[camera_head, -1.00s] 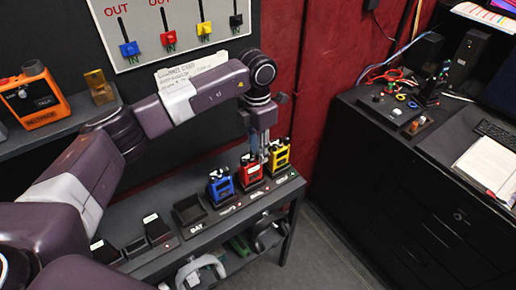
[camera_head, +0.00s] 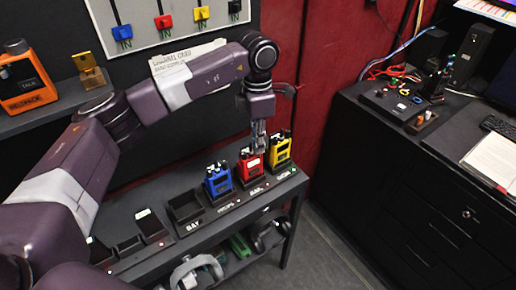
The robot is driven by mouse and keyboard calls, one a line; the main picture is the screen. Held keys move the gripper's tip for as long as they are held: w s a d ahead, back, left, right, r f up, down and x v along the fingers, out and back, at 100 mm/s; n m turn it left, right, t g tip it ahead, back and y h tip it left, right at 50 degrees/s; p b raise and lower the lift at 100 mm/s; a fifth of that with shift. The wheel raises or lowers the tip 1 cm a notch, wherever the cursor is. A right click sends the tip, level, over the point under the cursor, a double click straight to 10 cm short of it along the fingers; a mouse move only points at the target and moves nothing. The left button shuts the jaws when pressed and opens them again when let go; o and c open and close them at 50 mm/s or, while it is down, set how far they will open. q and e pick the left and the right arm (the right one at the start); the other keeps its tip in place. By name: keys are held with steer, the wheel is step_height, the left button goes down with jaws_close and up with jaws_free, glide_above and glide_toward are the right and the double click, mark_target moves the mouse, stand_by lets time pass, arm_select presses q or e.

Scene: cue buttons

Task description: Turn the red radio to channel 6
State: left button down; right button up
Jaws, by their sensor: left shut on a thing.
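The red radio (camera_head: 250,164) stands upright in its charger slot on the dark shelf, between the blue radio (camera_head: 218,181) and the yellow radio (camera_head: 280,150). My left gripper (camera_head: 259,150) points down at the top of the red radio, shut at its knobs. The fingers cover part of the radio's top, and the channel marking is too small to read. My right gripper is not in view.
An empty dark tray (camera_head: 187,213) sits left of the blue radio. An orange beltpack (camera_head: 25,80) stands on the upper left shelf. A black cabinet (camera_head: 420,185) stands to the right. Headsets hang or lie below the shelf.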

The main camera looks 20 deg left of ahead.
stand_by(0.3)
arm_select(q)
steer(key=c, duration=2)
jaws_free()
steer(key=shift+o, duration=0.2)
step_height(320, 180, up, 12)
